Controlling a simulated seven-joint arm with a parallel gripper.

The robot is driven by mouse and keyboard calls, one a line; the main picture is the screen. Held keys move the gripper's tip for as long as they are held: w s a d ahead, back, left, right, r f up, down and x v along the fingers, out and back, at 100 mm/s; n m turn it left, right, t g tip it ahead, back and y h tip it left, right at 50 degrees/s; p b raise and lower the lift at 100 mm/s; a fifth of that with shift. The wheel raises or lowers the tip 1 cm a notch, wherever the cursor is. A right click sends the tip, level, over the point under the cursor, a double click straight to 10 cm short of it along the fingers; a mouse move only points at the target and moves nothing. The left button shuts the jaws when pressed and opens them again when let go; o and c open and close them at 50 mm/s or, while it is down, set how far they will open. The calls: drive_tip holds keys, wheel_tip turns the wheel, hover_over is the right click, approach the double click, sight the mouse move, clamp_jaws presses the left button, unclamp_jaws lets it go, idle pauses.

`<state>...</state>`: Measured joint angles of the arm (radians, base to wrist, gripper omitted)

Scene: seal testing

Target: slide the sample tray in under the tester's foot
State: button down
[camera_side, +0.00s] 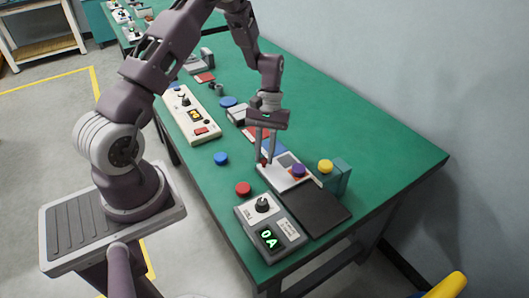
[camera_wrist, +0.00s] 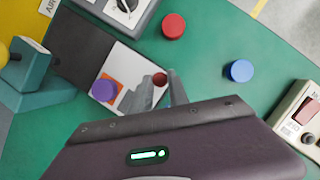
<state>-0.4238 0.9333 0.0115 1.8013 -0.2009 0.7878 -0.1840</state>
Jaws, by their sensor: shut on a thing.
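The white sample tray (camera_side: 278,178) lies flat on the bench, against the dark plate (camera_side: 315,209). In the wrist view the tray (camera_wrist: 126,62) carries a purple round piece (camera_wrist: 103,89) over an orange patch, and a small dark red knob (camera_wrist: 160,79) near one edge. My gripper (camera_side: 265,158) reaches down to that edge and is shut on the knob; the fingers (camera_wrist: 163,88) partly hide it. The teal tester (camera_side: 338,178) with a yellow top (camera_side: 325,166) stands beside the tray and plate. I cannot make out its foot clearly.
A grey control box (camera_side: 270,230) with a dial and green display stands beside the plate. A red button (camera_side: 243,188) and a blue button (camera_side: 220,158) sit on the green bench. A cream panel (camera_side: 192,115) lies farther back. The bench right of the tester is clear.

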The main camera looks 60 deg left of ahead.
idle(0.4)
approach(281, 190)
drive_tip(key=x, duration=0.5)
drive_tip(key=shift+d, duration=0.1)
drive_tip(key=c, duration=1.3)
unclamp_jaws()
drive_tip(key=shift+o, duration=0.2)
drive_tip(key=v, duration=0.7)
drive_tip(key=shift+r, duration=0.15)
